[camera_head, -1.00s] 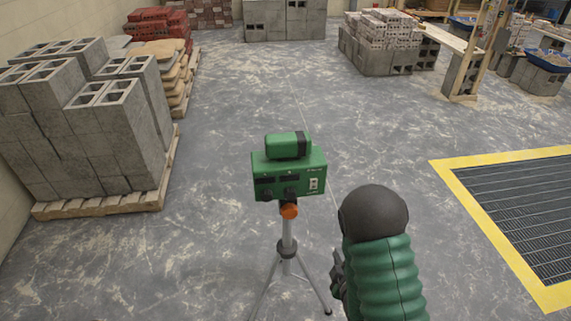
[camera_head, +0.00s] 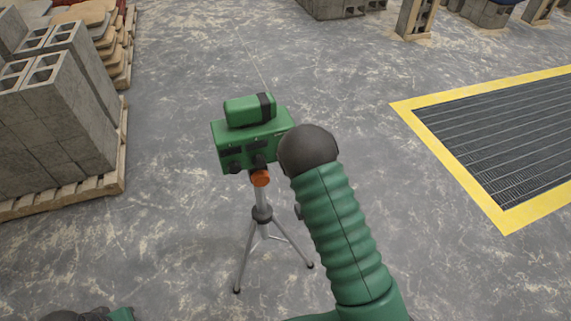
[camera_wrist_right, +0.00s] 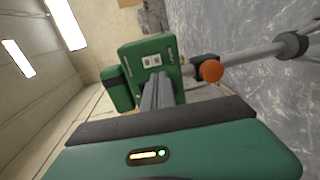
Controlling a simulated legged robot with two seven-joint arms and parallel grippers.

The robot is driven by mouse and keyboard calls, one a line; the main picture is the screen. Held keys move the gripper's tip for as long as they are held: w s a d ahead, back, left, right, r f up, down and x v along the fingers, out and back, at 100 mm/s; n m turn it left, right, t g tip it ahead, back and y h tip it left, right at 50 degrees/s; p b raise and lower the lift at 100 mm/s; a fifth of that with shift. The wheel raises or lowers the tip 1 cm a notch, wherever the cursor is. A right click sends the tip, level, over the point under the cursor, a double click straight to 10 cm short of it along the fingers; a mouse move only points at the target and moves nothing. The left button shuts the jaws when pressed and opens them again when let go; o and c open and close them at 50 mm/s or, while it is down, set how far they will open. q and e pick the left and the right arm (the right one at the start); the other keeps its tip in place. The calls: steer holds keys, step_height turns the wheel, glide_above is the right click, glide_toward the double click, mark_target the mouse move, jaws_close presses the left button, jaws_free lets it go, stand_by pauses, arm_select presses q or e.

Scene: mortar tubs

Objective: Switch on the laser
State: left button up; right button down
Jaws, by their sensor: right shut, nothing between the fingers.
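The green laser (camera_head: 240,145) stands upright on a grey tripod (camera_head: 263,213) with an orange knob (camera_head: 260,178) below it. My right arm covers the right end of its front in the head view. In the right wrist view the laser (camera_wrist_right: 145,52) shows sideways, with a pale switch panel (camera_wrist_right: 151,61) on its face. My right gripper (camera_wrist_right: 160,82) is shut and empty, its fingers pointing at that face just beside the panel; I cannot tell if they touch. The head view hides these fingers. A dark and green part of my left arm shows at the bottom left edge; its fingers are unclear.
A pallet of grey blocks (camera_head: 60,110) stands on the left. A floor grate with a yellow border (camera_head: 450,165) lies on the right. More blocks (camera_head: 340,8) stand at the back. The floor around the tripod is clear.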

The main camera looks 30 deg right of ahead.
steer(key=b+x, duration=0.6)
steer(key=x, duration=0.4)
steer(key=shift+w+d, duration=0.2)
steer(key=shift+w, duration=0.1)
steer(key=shift+f+b, duration=0.1)
steer(key=shift+b, duration=0.2)
steer(key=shift+w+a+b, duration=0.1)
steer(key=shift+w+b, duration=0.05)
steer(key=shift+b, duration=0.35)
steer(key=shift+f, duration=0.1)
